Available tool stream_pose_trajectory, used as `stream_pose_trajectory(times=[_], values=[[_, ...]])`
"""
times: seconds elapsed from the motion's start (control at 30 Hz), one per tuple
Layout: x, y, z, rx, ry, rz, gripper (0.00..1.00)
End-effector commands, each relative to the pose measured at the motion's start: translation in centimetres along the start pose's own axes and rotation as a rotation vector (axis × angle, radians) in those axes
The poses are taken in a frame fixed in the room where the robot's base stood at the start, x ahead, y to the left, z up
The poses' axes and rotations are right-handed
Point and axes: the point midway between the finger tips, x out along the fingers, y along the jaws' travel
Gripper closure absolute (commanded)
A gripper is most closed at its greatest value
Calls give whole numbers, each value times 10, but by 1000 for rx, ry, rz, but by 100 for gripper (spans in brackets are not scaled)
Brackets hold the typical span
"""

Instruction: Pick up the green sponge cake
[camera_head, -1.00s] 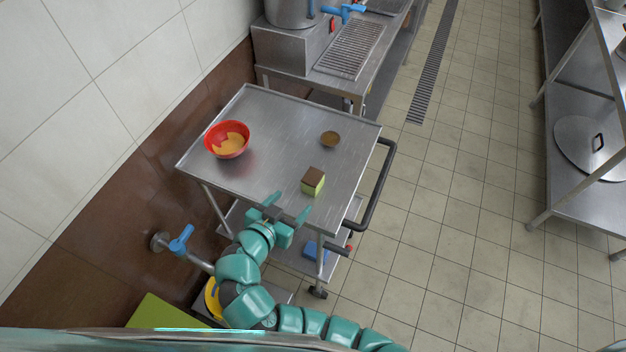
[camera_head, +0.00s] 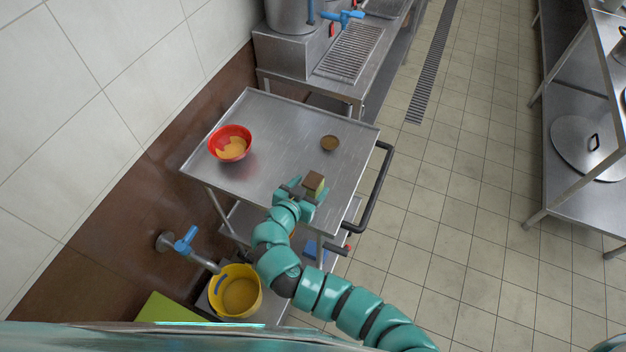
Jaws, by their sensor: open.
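The green sponge cake (camera_head: 313,183) is a small block with a brown top and green sides. It sits on the steel cart top (camera_head: 262,120), toward the front right. My teal gripper (camera_head: 304,187) is open at the cake, with its fingers on the near side and around the lower part of it. The fingers and the wrist hide much of the cake's green sides. I cannot tell whether the fingers touch it.
A red bowl (camera_head: 230,143) with yellow-orange contents stands at the cart's left. A small brown round dish (camera_head: 330,143) lies behind the cake. A black handle (camera_head: 379,191) runs along the cart's right side. A yellow bucket (camera_head: 236,291) stands low at the left.

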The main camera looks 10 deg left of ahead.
Motion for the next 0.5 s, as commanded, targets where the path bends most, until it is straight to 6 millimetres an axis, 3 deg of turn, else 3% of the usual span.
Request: stream_pose_trajectory(times=[0.2, 0.5], values=[[18, 0, -2, -1, 1, 0, 33], [24, 0, 0, 0, 0, 0, 33]])
